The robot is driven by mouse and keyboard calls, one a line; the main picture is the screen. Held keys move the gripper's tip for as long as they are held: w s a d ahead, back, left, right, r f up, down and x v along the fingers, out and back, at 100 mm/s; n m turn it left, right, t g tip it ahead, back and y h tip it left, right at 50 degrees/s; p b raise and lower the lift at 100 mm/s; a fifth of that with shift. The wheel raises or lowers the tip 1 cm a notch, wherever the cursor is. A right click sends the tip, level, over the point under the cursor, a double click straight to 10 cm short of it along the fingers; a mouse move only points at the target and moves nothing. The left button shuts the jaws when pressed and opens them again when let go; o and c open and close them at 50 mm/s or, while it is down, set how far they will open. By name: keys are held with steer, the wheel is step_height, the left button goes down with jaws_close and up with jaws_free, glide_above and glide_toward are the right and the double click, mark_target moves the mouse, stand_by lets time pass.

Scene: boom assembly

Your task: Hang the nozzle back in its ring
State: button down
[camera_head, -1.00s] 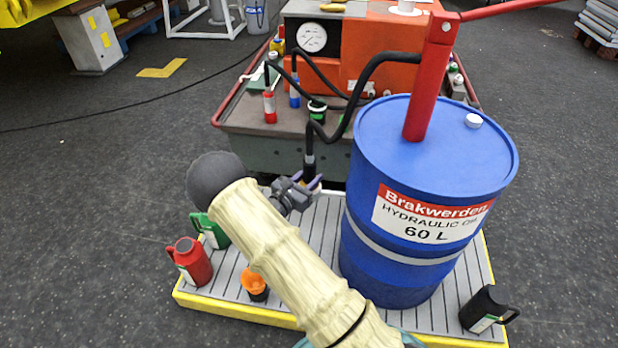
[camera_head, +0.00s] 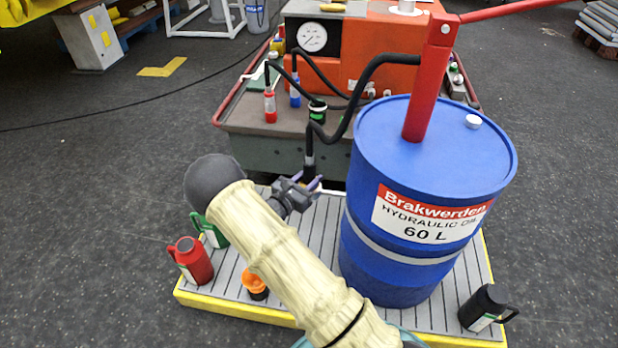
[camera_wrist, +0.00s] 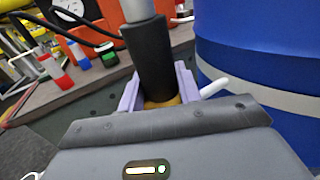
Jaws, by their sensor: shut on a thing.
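My gripper (camera_head: 306,184) is shut on the black grip of the nozzle (camera_head: 309,170), left of the blue drum (camera_head: 365,250). In the wrist view, the lilac fingers stand on both sides of the nozzle (camera_wrist: 153,58), which is about upright, with a grey metal part above and a brass-coloured part low between the fingers. The black hose (camera_head: 345,118) runs from the nozzle up to the red pump (camera_head: 428,85) on the drum. A short white rod (camera_wrist: 214,88) shows right of the fingers, beside the drum. I cannot make out the ring; it may be hidden.
The drum stands on a slatted pallet with a yellow edge (camera_head: 240,308). A red jug (camera_head: 192,262), a green jug (camera_head: 212,232), an orange-topped container (camera_head: 255,283) and a black jug (camera_head: 485,308) stand there. Behind is a bench (camera_head: 245,125) with a gauge and small bottles.

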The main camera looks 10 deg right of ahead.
steer(key=shift+f, duration=0.55)
stand_by(0.7)
steer(key=c, duration=1.3)
jaws_free()
steer(key=shift+f, duration=0.1)
steer(key=shift+o, duration=0.2)
steer(key=p+v, duration=0.3)
steer(key=v, duration=0.8)
